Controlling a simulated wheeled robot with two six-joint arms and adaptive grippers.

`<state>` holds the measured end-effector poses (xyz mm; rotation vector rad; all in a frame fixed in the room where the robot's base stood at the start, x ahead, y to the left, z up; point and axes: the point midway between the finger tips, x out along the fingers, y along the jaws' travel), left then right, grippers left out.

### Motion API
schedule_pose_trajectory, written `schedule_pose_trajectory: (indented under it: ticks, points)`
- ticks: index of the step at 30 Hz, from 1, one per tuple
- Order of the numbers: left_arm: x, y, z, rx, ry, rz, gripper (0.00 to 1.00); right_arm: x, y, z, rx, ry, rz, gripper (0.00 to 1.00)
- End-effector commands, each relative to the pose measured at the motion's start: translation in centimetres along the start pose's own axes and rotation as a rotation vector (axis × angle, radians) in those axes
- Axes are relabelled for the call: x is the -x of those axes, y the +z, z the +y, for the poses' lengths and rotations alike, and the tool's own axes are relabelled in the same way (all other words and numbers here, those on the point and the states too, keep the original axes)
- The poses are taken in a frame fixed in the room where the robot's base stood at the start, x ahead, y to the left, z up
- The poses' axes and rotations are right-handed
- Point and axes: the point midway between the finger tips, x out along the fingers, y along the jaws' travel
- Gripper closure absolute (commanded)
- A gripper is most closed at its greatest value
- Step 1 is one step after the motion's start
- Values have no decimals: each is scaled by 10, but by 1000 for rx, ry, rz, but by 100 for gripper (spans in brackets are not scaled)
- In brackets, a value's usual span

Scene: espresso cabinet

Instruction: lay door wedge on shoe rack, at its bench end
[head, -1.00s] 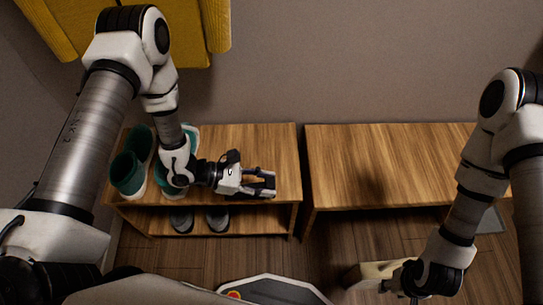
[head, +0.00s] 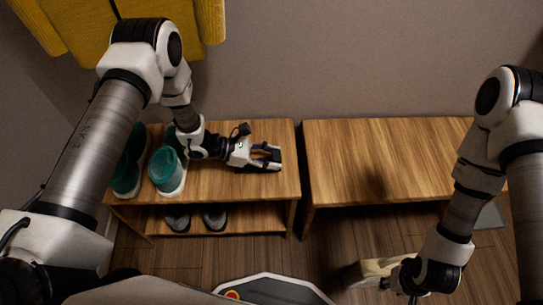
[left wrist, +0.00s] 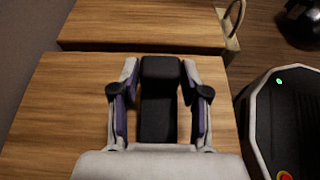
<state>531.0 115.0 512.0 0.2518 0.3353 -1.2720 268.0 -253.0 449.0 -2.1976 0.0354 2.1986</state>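The door wedge (left wrist: 159,100) is a dark grey block between the fingers of my left gripper in the left wrist view. The fingers sit close along both its sides, and my left gripper (left wrist: 160,85) looks shut on it. In the head view my left gripper (head: 268,157) is over the right part of the shoe rack top (head: 225,185), the end beside the bench (head: 400,155). Whether the wedge touches the wood I cannot tell. My right gripper (head: 385,280) is low at the front right; its fingers are not clear.
Teal boots (head: 168,170) stand on the rack's left part. Grey shoes (head: 215,218) are on its lower shelf. A narrow gap separates rack and bench. A cream object (head: 378,268) is by my right gripper. The bench top is clear.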

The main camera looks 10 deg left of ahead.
Motion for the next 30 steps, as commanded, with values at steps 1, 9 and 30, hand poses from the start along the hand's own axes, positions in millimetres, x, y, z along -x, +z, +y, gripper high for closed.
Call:
schedule_pose_trajectory:
  ticks: [1, 9, 30]
  points:
    - [0, 0, 0, 0, 0, 0, 34, 0, 0, 0, 0, 0, 0, 60]
    - [0, 1, 0, 0, 0, 0, 34, 1, 0, 0, 0, 0, 0, 60]
    - [120, 3, 0, 0, 1, -1, 34, 20, 0, 0, 0, 0, 0, 60]
